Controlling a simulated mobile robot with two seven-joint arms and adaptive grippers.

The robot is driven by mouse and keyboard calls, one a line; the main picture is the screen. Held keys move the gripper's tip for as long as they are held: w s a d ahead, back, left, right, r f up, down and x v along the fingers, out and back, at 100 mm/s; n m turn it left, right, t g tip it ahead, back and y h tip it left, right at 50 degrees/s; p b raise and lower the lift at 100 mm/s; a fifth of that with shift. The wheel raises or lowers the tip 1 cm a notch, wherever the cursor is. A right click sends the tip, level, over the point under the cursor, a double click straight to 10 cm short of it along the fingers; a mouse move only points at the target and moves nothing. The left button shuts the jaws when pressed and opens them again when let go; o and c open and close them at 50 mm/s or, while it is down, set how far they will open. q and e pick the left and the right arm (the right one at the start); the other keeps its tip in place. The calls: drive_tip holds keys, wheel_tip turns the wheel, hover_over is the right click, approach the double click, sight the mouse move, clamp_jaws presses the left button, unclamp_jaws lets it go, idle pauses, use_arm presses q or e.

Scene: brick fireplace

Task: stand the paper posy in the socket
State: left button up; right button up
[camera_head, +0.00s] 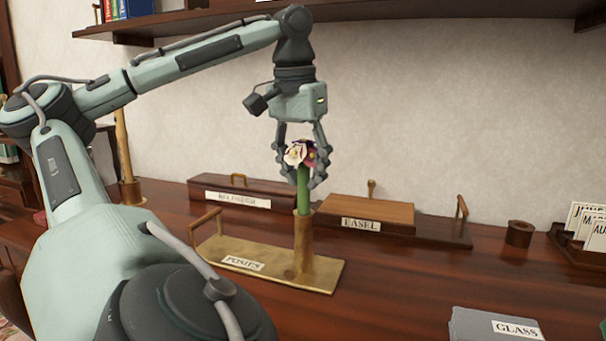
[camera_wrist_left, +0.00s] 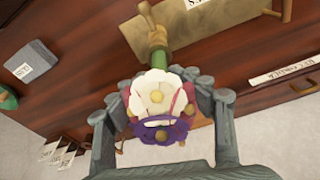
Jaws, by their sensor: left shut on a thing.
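The paper posy has white, pink and purple flowers (camera_head: 299,154) on a green stem (camera_head: 304,192). My left gripper (camera_head: 304,182) points down and is shut on the posy just below the blooms. The stem is upright, with its lower end at the mouth of the wooden socket (camera_head: 304,245); how deep it sits inside is hidden. The socket rises from the right end of a brass-coloured base labelled POSIES (camera_head: 215,249). In the left wrist view the blooms (camera_wrist_left: 155,97) fill the space between the fingers, with the socket (camera_wrist_left: 153,33) beyond. My right gripper is not in view.
Behind are a wooden box labelled EASEL (camera_head: 370,212) and a long dark box (camera_head: 245,200) with a handle. A small dark ring-shaped holder (camera_head: 519,233) and a card rack (camera_head: 585,240) are at right. A grey GLASS block (camera_head: 493,325) lies in front. A shelf hangs above.

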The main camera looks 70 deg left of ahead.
sight(300, 138)
use_arm(q)
drive_tip(key=shift+f+b, duration=0.35)
drive_tip(key=shift+f, duration=0.15)
drive_tip(key=o, duration=1.4)
drive_tip(key=shift+c, duration=0.2)
drive_tip(key=shift+r, duration=0.15)
drive_tip(key=r, duration=0.4)
drive_tip(key=s+r, duration=0.1)
drive_tip(key=r, duration=0.6)
drive_tip(key=shift+s+d+r, duration=0.15)
drive_tip(key=shift+d+r, duration=0.25)
